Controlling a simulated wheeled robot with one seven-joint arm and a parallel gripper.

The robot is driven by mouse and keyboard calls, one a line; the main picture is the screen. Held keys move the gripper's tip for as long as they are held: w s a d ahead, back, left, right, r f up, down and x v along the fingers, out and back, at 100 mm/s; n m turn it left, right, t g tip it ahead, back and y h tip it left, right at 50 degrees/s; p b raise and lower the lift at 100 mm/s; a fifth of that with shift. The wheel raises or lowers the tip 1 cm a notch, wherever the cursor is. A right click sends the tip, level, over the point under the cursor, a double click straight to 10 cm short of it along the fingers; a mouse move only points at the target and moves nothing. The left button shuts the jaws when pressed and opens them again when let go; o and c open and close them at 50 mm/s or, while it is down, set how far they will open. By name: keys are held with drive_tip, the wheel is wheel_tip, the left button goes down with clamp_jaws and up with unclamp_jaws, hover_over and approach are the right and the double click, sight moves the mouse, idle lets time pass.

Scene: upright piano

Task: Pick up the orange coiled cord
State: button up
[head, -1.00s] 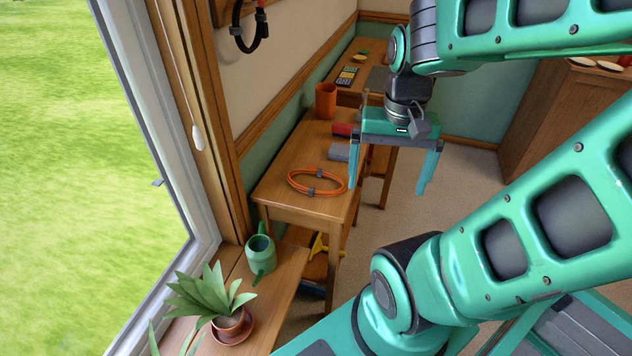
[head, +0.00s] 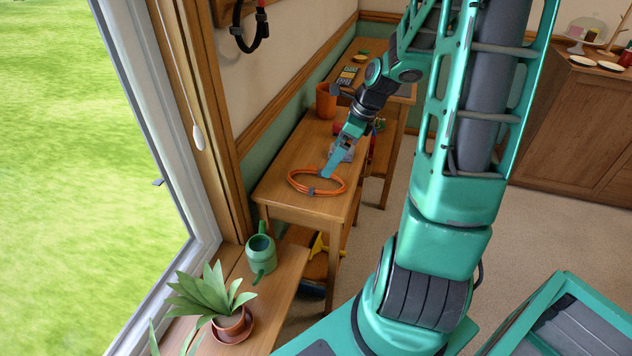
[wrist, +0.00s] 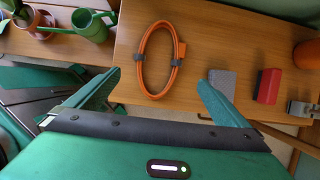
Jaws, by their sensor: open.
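The orange coiled cord (head: 298,187) lies flat as an oval loop, with dark ties, on the near end of the wooden table (head: 285,205). In the wrist view, the cord (wrist: 142,62) lies just beyond my fingertips, a little left of the middle between them. My gripper (head: 327,174) is open and empty, fingers pointing down toward the far side of the loop. In the wrist view my gripper (wrist: 159,79) has its fingers spread wide. I cannot tell exactly how high the tips are above the table.
A grey block (wrist: 221,82), a red block (wrist: 268,86) and an orange cup (head: 326,101) stand farther along the table. A green watering can (head: 261,253) and a potted plant (head: 231,323) stand on the lower sill. The wall and window are close on the left.

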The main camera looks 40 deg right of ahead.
approach(315, 183)
drive_tip(key=shift+f, duration=0.6)
drive_tip(key=shift+x, duration=2.5)
drive_tip(key=shift+w+a+r, duration=0.1)
drive_tip(key=shift+a, duration=0.1)
drive_tip(key=shift+c, duration=0.6)
drive_tip(key=c, duration=1.1)
drive_tip(key=shift+c, duration=0.2)
drive_tip(key=shift+r, duration=0.1)
